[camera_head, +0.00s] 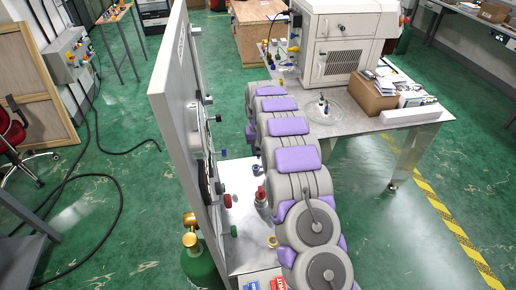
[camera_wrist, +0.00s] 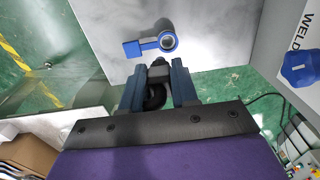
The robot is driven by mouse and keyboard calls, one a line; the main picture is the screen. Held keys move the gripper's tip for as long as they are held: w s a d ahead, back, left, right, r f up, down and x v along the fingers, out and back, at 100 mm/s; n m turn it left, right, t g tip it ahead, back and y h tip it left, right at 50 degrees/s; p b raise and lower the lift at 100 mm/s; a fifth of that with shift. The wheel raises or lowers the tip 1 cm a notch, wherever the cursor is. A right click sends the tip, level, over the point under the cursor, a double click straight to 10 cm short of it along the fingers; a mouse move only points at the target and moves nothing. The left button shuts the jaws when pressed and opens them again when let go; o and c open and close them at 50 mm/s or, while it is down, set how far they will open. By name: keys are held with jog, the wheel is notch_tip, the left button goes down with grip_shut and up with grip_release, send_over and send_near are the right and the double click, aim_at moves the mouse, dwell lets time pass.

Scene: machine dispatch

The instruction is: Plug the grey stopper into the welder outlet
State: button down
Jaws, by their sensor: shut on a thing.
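In the wrist view my gripper (camera_wrist: 158,70) is shut, its two blue-grey fingers on either side of a dark grey piece, which looks like the grey stopper (camera_wrist: 155,93). The piece shows a rounded top and a dark curved part below; the fingers partly hide it. A white panel (camera_wrist: 299,36) with part of the word "WELD" is at the right, with a blue knob (camera_wrist: 299,69) in front of it. I cannot make out the welder outlet itself. In the head view my arm hides the gripper and stopper.
A blue ring-ended fitting (camera_wrist: 152,46) lies on the grey metal surface ahead of the fingers. In the head view, a tall grey panel (camera_head: 170,82) with several coloured fittings stands left of my arm. A metal table (camera_head: 352,121) with a cardboard box (camera_head: 371,97) is at the right.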

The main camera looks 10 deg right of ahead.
notch_tip(320, 180, down, 3)
jog(key=shift+s+r, duration=0.1)
jog(key=shift+d+f, duration=0.15)
jog(key=shift+f, duration=0.5)
jog(key=shift+a+f, duration=0.15)
jog(key=shift+a, duration=0.7)
jog(key=shift+a+f, duration=0.15)
jog(key=shift+a, duration=0.65)
jog(key=shift+d, duration=1.4)
jog(key=shift+a, duration=1.45)
jog(key=shift+d, duration=1.7)
jog(key=shift+a+f, duration=0.4)
jog(key=shift+a, duration=0.2)
jog(key=shift+s+d+f, duration=0.1)
jog(key=shift+d+f, duration=0.1)
jog(key=shift+d, duration=0.25)
